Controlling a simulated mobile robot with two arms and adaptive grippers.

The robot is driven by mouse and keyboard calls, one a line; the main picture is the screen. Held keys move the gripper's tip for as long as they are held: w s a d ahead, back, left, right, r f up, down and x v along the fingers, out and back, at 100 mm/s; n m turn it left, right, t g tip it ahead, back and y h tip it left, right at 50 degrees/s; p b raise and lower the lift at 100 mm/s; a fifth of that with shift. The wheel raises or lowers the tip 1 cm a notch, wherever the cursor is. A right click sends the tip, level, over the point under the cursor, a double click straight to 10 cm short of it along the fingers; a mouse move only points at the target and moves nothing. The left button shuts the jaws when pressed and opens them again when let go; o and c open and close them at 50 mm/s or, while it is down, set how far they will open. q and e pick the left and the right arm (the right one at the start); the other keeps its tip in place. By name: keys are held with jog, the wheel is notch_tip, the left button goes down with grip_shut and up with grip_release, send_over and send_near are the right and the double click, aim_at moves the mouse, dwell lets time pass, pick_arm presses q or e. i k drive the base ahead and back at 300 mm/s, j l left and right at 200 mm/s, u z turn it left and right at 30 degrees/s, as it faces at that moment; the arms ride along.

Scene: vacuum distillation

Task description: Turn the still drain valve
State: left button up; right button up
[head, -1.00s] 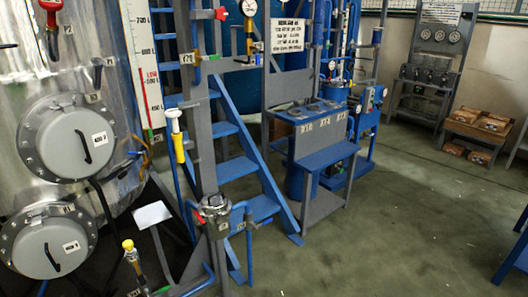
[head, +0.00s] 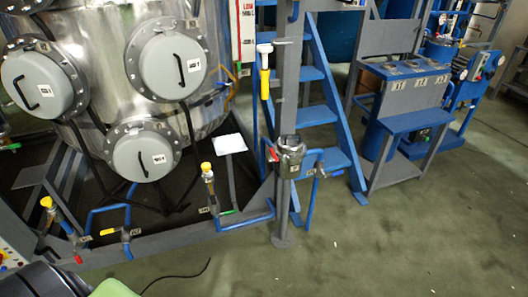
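The large shiny steel still (head: 105,85) stands on dark legs at the upper left, with several round grey hatches. Below it run blue drain pipes with small valves. A yellow-topped fitting (head: 47,203) stands at the far left, and another (head: 207,168) stands right of the still's legs. The labels are too small to read, so I cannot tell which is the still drain valve. Neither gripper shows.
A grey frame edge (head: 160,251) runs in front of the pipes. A grey post (head: 283,215) carries a metal device (head: 290,153). Blue stairs (head: 325,125) and a blue-topped bench (head: 412,122) stand to the right. A dark cable (head: 178,276) lies on open floor.

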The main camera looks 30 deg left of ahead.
aim_at(77, 256)
jog(key=u, duration=0.65)
